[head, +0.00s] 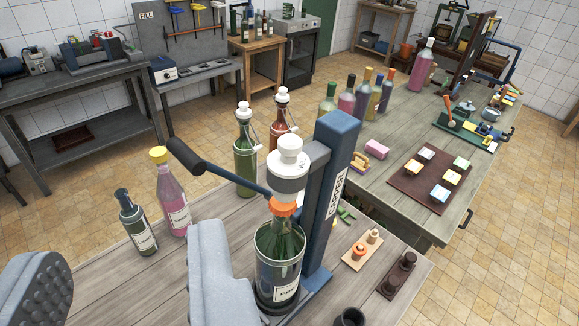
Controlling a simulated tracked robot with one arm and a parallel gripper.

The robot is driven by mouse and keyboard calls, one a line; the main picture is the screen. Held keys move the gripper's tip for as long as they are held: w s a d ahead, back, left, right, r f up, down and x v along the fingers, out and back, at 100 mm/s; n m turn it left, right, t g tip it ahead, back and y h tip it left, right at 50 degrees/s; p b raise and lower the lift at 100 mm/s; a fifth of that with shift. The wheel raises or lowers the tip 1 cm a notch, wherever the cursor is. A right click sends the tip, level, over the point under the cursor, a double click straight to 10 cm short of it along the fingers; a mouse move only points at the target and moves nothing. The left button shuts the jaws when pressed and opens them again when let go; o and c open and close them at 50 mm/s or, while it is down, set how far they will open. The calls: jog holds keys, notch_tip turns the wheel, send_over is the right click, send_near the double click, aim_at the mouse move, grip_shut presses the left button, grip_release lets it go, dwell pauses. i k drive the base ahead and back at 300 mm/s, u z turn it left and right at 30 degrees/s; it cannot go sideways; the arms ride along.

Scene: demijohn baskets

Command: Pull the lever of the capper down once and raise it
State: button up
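The capper (337,165) is a blue column marked CAPPER, standing on the wooden table with a white and grey head. Its lever (228,177) is a blue rod that reaches out to the left of the head and slants up to a black grip (187,157). A dark green bottle (280,248) stands upright under the head, with an orange cap (285,208) at its mouth. My gripper (125,262) is open and empty at the lower left. Its two grey fingers are wide apart, below the lever grip in the picture and apart from it. The right finger hides part of the table left of the capper.
A pink bottle (172,200) and a small dark bottle (138,222) stand left of the capper. Two white-topped bottles, one green (245,155) and one brown (283,125), stand behind it. Small wooden holders (362,250) lie to its right. A second table (440,225) stands beyond.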

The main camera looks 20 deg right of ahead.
aim_at(197, 165)
jog(key=z, duration=0.45)
jog(key=k, duration=0.65)
jog(key=z, duration=0.3)
jog(key=i, duration=1.5)
